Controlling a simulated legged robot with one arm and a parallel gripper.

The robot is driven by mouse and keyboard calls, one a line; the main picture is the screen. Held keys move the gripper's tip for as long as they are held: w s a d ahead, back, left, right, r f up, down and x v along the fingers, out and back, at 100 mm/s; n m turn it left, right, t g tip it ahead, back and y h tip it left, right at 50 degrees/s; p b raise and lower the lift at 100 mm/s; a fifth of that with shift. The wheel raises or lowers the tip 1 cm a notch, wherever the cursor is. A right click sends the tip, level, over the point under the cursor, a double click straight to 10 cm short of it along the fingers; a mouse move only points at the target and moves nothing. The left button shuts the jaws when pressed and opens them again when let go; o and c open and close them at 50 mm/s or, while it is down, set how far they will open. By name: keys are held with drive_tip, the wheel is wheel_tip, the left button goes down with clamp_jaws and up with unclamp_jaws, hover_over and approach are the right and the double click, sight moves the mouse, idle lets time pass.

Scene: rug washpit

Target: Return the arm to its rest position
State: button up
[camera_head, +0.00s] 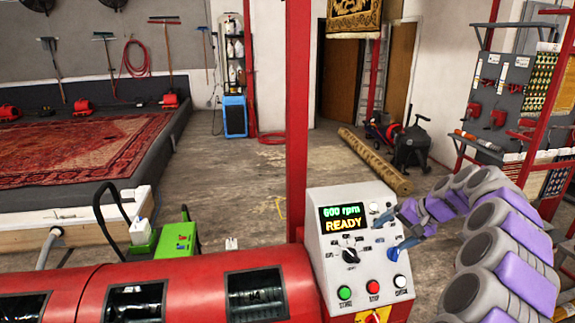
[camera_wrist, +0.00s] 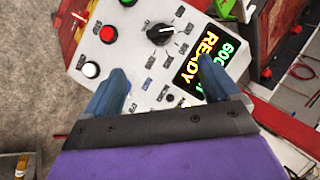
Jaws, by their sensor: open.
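My arm comes in from the right in the head view and bends toward a grey control panel (camera_head: 328,267). My gripper (camera_head: 398,244) is at the panel's right side. In the wrist view my gripper (camera_wrist: 165,80) is open, its two blue-grey fingers apart, with nothing seen between them. The panel (camera_wrist: 135,55) fills the view past the fingers. Its display (camera_head: 344,217) reads "600 rpm READY". A black knob (camera_head: 350,256) and green, red and white buttons sit below the display. I cannot tell whether a fingertip touches the panel.
A red machine drum (camera_head: 190,290) with dark windows runs along the front left. A red post (camera_head: 298,120) stands behind the panel. A tool rack (camera_head: 515,90) is at the right. A rolled rug (camera_head: 375,160) lies on the floor behind. Open floor (camera_head: 250,185) lies mid-room.

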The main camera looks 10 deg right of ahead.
drive_tip(key=s+a+r+n+g, duration=0.25)
drive_tip(key=s+a, duration=0.55)
drive_tip(key=a, duration=0.5)
drive_tip(key=s+a+r+n+g, duration=0.25)
drive_tip(key=s+a, duration=0.45)
drive_tip(key=a, duration=0.6)
drive_tip(key=s+f+n+g+h, duration=0.1)
drive_tip(key=s+f, duration=0.3)
drive_tip(key=s, duration=1)
drive_tip(key=s+f+n+g+h, duration=0.1)
drive_tip(key=s+f+h, duration=0.3)
drive_tip(key=s, duration=0.9)
drive_tip(key=shift+s+a+f, duration=0.25)
drive_tip(key=shift+s+f, duration=0.1)
drive_tip(key=shift+f, duration=0.05)
